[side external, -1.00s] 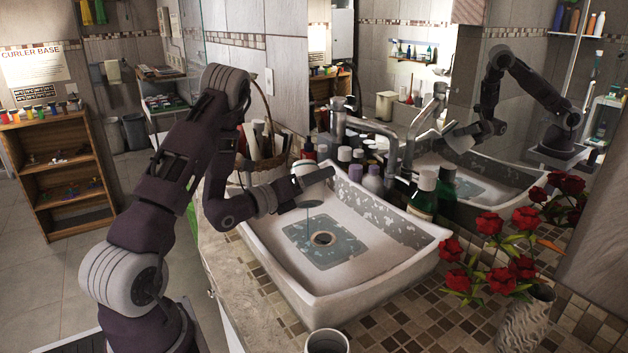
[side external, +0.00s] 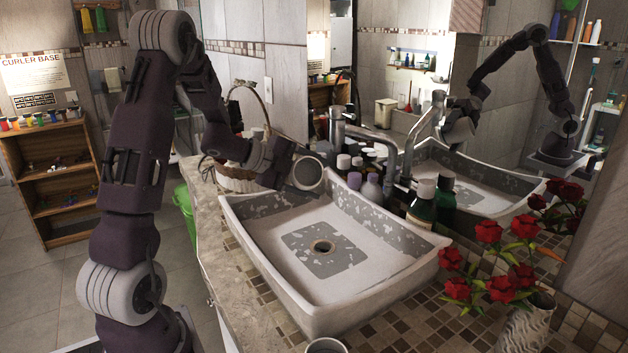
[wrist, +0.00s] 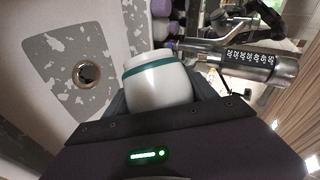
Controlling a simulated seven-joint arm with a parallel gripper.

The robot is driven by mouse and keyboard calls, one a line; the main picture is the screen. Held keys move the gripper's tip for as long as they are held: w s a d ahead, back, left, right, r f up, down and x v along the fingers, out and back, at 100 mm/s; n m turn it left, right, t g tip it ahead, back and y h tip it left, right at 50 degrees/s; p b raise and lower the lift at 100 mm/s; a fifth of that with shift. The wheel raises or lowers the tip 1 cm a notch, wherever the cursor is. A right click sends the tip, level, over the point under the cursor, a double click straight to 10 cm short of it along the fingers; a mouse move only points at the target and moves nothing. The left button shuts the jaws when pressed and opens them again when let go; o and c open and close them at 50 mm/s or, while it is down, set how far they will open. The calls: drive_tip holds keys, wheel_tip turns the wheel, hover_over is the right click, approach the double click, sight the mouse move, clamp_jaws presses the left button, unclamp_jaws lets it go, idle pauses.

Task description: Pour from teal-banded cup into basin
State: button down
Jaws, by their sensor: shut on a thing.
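The white teal-banded cup (wrist: 158,80) is between the jaws of my gripper (wrist: 160,100) in the wrist view. In the side view the cup (side external: 309,174) is tipped on its side, its round mouth facing the camera, above the back-left rim of the basin. My gripper (side external: 293,178) is shut on it. Its band cannot be made out there, and no stream shows from it. The white basin (side external: 285,285) has worn grey patches and a round drain (side external: 322,247). The basin also shows in the wrist view (wrist: 100,20).
A chrome tap (side external: 385,145) and several bottles (side external: 421,202) stand behind the basin. Red roses (side external: 489,231) in a vase are at the right. Another cup (side external: 326,346) is cut off at the bottom edge. A basket (side external: 237,178) stands left of the tap.

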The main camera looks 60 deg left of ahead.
drive_tip(key=shift+r+n+g+h, duration=0.25)
drive_tip(key=shift+n+g+h, duration=0.35)
drive_tip(key=shift+n+h, duration=0.25)
drive_tip(key=n+h, duration=0.2)
drive_tip(key=shift+r+n+g+h, duration=0.2)
drive_tip(key=shift+n+g+h, duration=0.05)
drive_tip(key=shift+n+g, duration=0.15)
drive_tip(key=n+h, duration=0.2)
drive_tip(key=shift+r+n+g+h, duration=0.3)
drive_tip(key=shift+r+n+h, duration=0.05)
drive_tip(key=shift+r+h, duration=0.05)
drive_tip(key=shift+d, duration=0.1)
